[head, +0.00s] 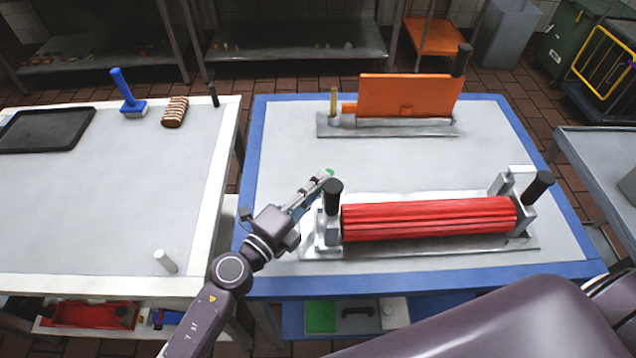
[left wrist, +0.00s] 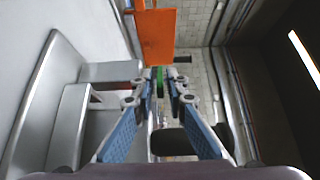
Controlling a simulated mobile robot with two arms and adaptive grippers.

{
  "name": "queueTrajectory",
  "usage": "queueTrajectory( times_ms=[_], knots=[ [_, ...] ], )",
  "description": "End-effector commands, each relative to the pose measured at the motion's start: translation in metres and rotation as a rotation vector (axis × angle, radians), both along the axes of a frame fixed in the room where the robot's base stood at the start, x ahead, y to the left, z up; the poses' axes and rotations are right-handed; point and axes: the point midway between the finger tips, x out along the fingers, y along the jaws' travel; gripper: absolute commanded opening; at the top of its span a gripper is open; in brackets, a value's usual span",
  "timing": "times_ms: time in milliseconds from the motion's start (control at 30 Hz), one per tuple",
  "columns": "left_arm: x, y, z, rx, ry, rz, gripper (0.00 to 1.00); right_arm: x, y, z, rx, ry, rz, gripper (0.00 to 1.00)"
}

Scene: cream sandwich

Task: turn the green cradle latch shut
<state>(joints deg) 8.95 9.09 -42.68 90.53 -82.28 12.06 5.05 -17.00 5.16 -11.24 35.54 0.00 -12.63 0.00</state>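The green cradle latch (head: 328,173) shows as a small green tip beside the left end of the red roller (head: 430,218). In the left wrist view the green latch (left wrist: 160,76) lies in line between my fingertips. My left gripper (head: 321,178) reaches in from the lower left, with its fingertips at the latch. Its fingers (left wrist: 160,88) are close together with a narrow gap, and I cannot tell whether they touch the latch. Most of the latch is hidden by the fingers. My right gripper is not in view.
A metal cradle with black handles (head: 539,186) holds the red roller. An orange plate (head: 405,97) stands upright on a metal base behind it. The blue-edged table (head: 285,150) is clear at left back. The left table holds a dark tray (head: 45,130) and a blue-handled tool (head: 124,88).

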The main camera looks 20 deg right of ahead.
Motion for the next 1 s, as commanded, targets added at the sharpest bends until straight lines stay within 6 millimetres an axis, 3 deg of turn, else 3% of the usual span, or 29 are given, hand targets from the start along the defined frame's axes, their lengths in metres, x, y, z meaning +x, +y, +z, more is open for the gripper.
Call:
queueTrajectory(
  times_ms=[100,233,600,1000],
  knots=[
    [0.0,0.0,0.0,-0.001,-0.001,0.0,0.13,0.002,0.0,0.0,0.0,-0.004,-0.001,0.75],
    [0.0,0.0,0.0,-0.001,0.0,0.0,0.0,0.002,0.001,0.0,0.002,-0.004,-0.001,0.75],
    [-0.004,-0.003,0.003,-0.008,0.004,0.065,0.0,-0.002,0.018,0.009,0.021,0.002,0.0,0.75],
    [-0.005,-0.003,0.0,0.0,0.0,0.137,0.0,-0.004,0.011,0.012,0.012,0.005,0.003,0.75]
  ],
)
